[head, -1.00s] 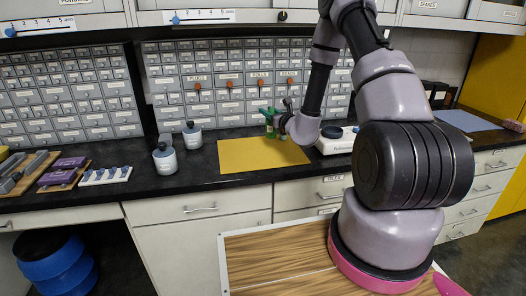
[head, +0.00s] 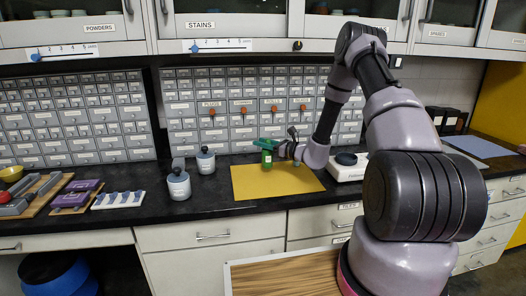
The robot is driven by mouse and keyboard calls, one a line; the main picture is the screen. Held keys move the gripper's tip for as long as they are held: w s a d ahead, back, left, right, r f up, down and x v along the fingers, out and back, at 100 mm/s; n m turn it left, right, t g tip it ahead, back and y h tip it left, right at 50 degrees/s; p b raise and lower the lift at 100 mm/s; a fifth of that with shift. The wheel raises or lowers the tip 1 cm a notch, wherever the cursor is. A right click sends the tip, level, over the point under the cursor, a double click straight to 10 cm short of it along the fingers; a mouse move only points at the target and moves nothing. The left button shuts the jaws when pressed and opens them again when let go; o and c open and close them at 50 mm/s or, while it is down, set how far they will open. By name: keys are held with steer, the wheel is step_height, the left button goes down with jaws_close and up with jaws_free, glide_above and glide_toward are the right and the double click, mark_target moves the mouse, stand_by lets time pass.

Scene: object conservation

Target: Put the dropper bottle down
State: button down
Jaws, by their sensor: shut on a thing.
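The dropper bottle (head: 267,157) is green with a pale label and stands upright in view, over or on the back part of the yellow mat (head: 258,189). My gripper (head: 270,146) is at the bottle's top, reaching in from the right, and is shut on it. Whether the bottle's base touches the mat is hard to tell at this size. The fingertips are small and partly merge with the green of the bottle.
Drawer cabinets (head: 245,110) rise behind the black counter (head: 222,208). The mat's front is bare.

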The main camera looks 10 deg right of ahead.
steer(key=shift+f, duration=1.4)
steer(key=shift+f, duration=0.1)
steer(key=c, duration=0.5)
jaws_free()
steer(key=shift+c, duration=0.2)
